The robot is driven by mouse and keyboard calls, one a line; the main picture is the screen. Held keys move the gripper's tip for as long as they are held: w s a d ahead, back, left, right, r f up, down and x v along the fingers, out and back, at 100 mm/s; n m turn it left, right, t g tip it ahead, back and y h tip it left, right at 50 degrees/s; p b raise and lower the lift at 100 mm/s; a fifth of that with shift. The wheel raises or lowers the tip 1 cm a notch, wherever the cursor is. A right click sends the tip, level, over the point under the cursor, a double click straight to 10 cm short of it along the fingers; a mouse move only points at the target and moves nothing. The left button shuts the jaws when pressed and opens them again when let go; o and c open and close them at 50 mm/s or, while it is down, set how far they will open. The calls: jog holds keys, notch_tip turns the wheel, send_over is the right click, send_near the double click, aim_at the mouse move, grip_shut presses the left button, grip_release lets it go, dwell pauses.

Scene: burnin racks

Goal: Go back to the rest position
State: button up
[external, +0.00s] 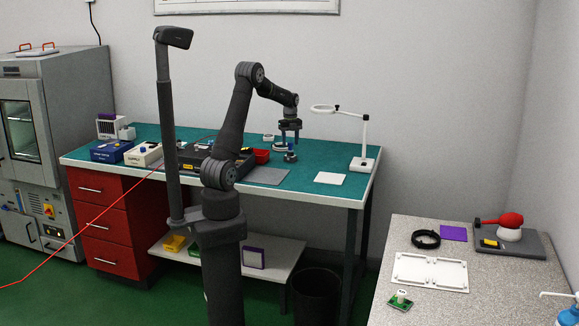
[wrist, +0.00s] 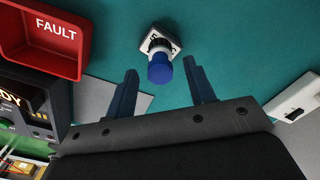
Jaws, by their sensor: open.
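My gripper (wrist: 161,92) is open, with its two dark blue fingers apart in the wrist view. In the external view my gripper (external: 289,138) hangs over the green bench, toward its back right part. A small part with a blue cylindrical knob (wrist: 160,67) on a pale square base stands on the green surface. It lies beyond the fingertips, roughly in line with the gap between them, and nothing is held. In the external view a small dark part (external: 290,157) sits on the bench below my gripper.
A red FAULT bin (wrist: 42,38) and a black device with a display (wrist: 22,98) are at the left. A white fixture (wrist: 298,98) is at the right. A ring lamp (external: 364,150) stands at the bench's right end, near a white plate (external: 329,178). A speckled side table (external: 395,238) is at right.

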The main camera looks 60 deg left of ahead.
aim_at(290, 146)
notch_tip(290, 146, down, 4)
jog(key=shift+r, duration=0.2)
notch_tip(290, 146, up, 2)
jog(key=shift+r, duration=0.9)
